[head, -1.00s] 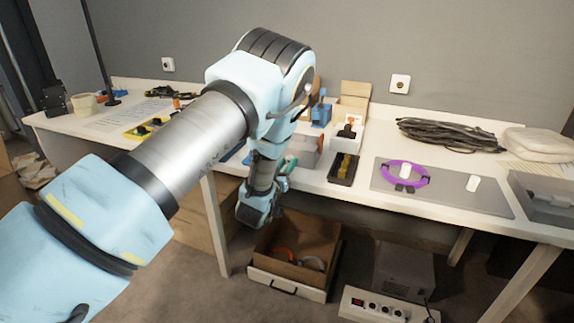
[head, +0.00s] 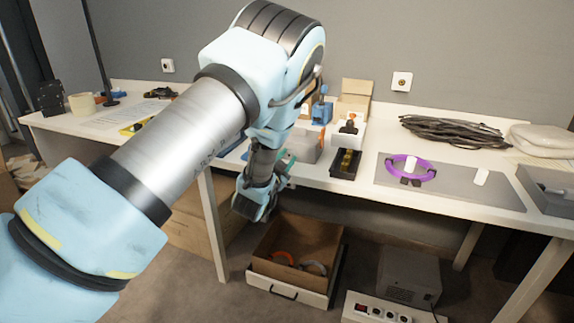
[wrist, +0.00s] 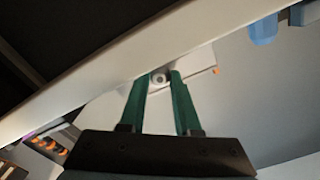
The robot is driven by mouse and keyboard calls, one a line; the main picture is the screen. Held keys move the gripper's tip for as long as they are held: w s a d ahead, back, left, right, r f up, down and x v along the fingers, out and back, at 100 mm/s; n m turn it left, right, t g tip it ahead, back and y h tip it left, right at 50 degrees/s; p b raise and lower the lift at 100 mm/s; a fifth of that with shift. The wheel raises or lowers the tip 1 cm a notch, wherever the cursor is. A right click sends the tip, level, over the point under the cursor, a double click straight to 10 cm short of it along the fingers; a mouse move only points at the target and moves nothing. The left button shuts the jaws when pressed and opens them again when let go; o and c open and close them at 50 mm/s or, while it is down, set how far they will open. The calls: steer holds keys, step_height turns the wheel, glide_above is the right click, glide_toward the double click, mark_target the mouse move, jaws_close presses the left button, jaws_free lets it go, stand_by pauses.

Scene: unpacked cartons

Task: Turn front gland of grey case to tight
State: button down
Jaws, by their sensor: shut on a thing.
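The grey case (head: 308,147) stands on the bench near its front edge, partly hidden behind my arm in the head view. In the wrist view its pale side (wrist: 198,62) lies beyond my fingertips. My gripper (wrist: 160,77) reaches in with two green fingers, which are shut on the front gland (wrist: 160,80). In the head view only a bit of green finger shows beside the case. How far the gland is turned cannot be told.
The bench front edge (wrist: 95,91) runs close by the fingers. A black tray (head: 345,164) and a white box (head: 349,130) stand right of the case. A purple ring (head: 407,168) lies on a grey mat (head: 496,192).

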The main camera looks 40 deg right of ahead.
steer(key=m+b, duration=0.2)
steer(key=m, duration=0.1)
steer(key=shift+f+m, duration=0.15)
steer(key=shift+m, duration=0.25)
steer(key=m+b, duration=0.1)
steer(key=m, duration=0.2)
steer(key=shift+m+b, duration=0.3)
steer(key=m+b, duration=0.1)
steer(key=m, duration=0.2)
steer(key=shift+m, duration=0.3)
steer(key=shift+m+b, duration=0.5)
steer(key=shift+m, duration=1.1)
steer(key=c, duration=0.6)
jaws_free()
steer(key=shift+r, duration=0.2)
steer(key=shift+a, duration=0.1)
